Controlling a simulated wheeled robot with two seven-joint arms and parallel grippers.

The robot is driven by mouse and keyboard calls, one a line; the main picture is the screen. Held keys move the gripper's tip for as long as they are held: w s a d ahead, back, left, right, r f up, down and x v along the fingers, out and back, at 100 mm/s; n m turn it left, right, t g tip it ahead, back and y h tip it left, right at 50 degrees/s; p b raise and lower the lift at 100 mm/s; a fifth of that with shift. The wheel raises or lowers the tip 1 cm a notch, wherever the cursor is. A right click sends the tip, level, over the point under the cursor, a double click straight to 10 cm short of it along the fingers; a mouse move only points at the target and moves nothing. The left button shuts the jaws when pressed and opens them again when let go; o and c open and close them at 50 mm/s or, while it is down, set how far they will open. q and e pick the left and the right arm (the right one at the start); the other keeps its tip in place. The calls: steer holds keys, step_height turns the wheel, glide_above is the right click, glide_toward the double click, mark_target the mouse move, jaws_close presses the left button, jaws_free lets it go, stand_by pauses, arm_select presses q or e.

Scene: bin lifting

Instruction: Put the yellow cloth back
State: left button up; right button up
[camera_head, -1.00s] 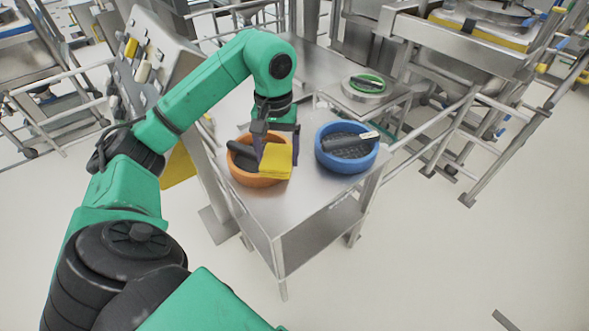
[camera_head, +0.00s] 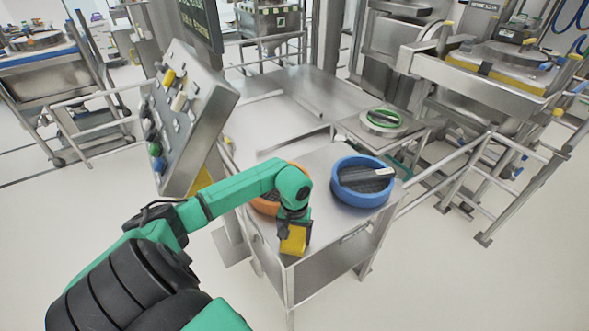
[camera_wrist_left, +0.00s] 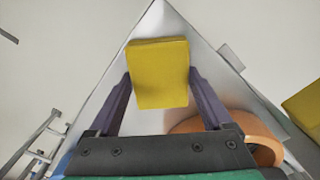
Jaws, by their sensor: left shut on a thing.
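The yellow cloth (camera_head: 292,241) is a folded block held between the fingers of my left gripper (camera_head: 294,232). In the left wrist view the cloth (camera_wrist_left: 159,75) sits between the two purple-grey fingers (camera_wrist_left: 158,95), over the near corner of the steel table (camera_head: 345,233). I cannot tell whether it touches the tabletop. The orange bowl (camera_head: 264,208) stands behind the gripper, partly hidden by my arm. It also shows in the left wrist view (camera_wrist_left: 262,135), right of the fingers. My right gripper is out of view.
A blue bowl (camera_head: 362,196) with a black-handled brush (camera_head: 366,175) stands to the right on the table. A green-rimmed round item (camera_head: 383,120) lies further back. A tilted panel with coloured knobs (camera_head: 187,120) stands left. Steel railings (camera_head: 445,170) run along the right.

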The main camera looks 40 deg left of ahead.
mark_target(295, 237)
arm_select(q)
steer(key=shift+f, duration=0.2)
steer(key=o, duration=1.1)
steer(key=shift+r, duration=0.1)
steer(key=shift+r, duration=0.1)
steer(key=shift+w+r, duration=0.1)
steer(key=shift+r, duration=0.1)
step_height(295, 237, up, 12)
steer(key=b, duration=0.3)
steer(key=shift+f, duration=0.15)
